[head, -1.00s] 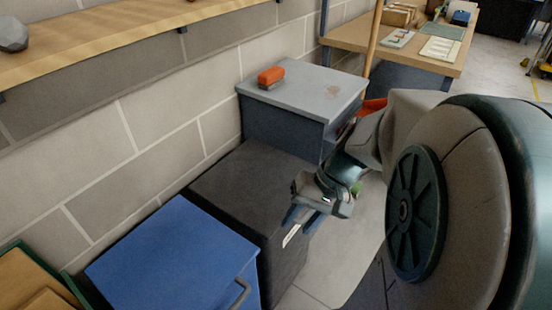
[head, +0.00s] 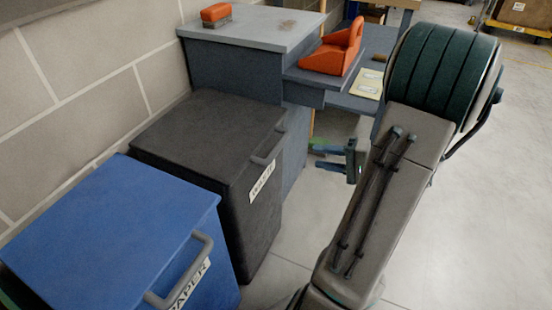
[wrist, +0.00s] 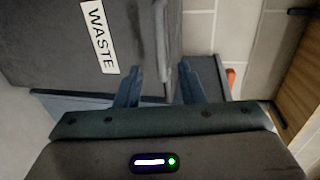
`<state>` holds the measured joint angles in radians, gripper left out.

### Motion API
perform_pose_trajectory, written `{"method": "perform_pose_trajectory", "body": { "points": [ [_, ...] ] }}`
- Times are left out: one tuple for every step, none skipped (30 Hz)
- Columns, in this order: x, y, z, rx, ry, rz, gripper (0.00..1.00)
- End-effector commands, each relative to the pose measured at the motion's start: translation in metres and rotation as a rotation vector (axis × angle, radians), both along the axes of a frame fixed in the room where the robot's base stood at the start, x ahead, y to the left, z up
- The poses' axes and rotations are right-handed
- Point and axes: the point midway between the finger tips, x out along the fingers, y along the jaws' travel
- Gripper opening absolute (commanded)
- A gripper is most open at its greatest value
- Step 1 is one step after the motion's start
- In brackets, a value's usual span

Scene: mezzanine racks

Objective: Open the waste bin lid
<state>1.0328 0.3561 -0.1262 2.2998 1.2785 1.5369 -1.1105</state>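The waste bin (head: 215,150) is dark grey, with its lid (head: 205,122) shut, between a blue bin and a grey cabinet. A grey bar handle (head: 270,148) sits at the lid's front edge above a white WASTE label (head: 262,183). My gripper (head: 320,155) is in front of the bin, to the right of the handle, fingers pointing left towards it. The wrist view shows the bin (wrist: 60,60) sideways, its label (wrist: 99,37) at upper left. There my gripper (wrist: 160,78) has its fingers apart, with the handle region ahead; contact cannot be told.
A blue bin (head: 110,215) with a PAPER label and handle stands close on the left. The grey cabinet (head: 235,72) behind carries an orange brush (head: 216,14). A large orange object (head: 335,48) stands on a shelf beside it. Open floor (head: 450,200) lies to the right.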

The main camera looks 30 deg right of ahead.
Motion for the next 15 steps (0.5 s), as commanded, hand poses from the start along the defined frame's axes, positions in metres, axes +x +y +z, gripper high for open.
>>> {"method": "perform_pose_trajectory", "body": {
  "points": [
    [0.002,0.000,-0.002,0.001,-0.004,-0.004,0.35],
    [0.004,0.001,-0.003,0.001,-0.006,-0.003,0.35],
    [0.007,0.004,-0.003,0.002,-0.006,-0.003,0.35],
    [0.010,0.007,-0.004,0.002,-0.006,-0.003,0.35],
    [0.013,0.010,-0.005,0.002,-0.006,-0.002,0.35],
    [0.019,0.014,-0.007,0.002,-0.005,-0.001,0.35],
    [0.023,0.018,-0.009,0.002,-0.005,-0.001,0.35],
    [0.028,0.022,-0.010,0.002,-0.004,0.001,0.35],
    [0.035,0.027,-0.012,0.002,-0.005,0.000,0.35],
    [0.040,0.032,-0.014,0.003,-0.004,0.002,0.35],
    [0.045,0.036,-0.015,0.002,-0.004,0.001,0.35],
    [0.052,0.041,-0.017,0.002,-0.004,0.001,0.35],
    [0.057,0.045,-0.018,0.002,-0.004,0.001,0.35],
    [0.062,0.049,-0.019,0.002,-0.004,0.001,0.35],
    [0.068,0.054,-0.021,0.002,-0.004,0.001,0.35]
  ]
}}
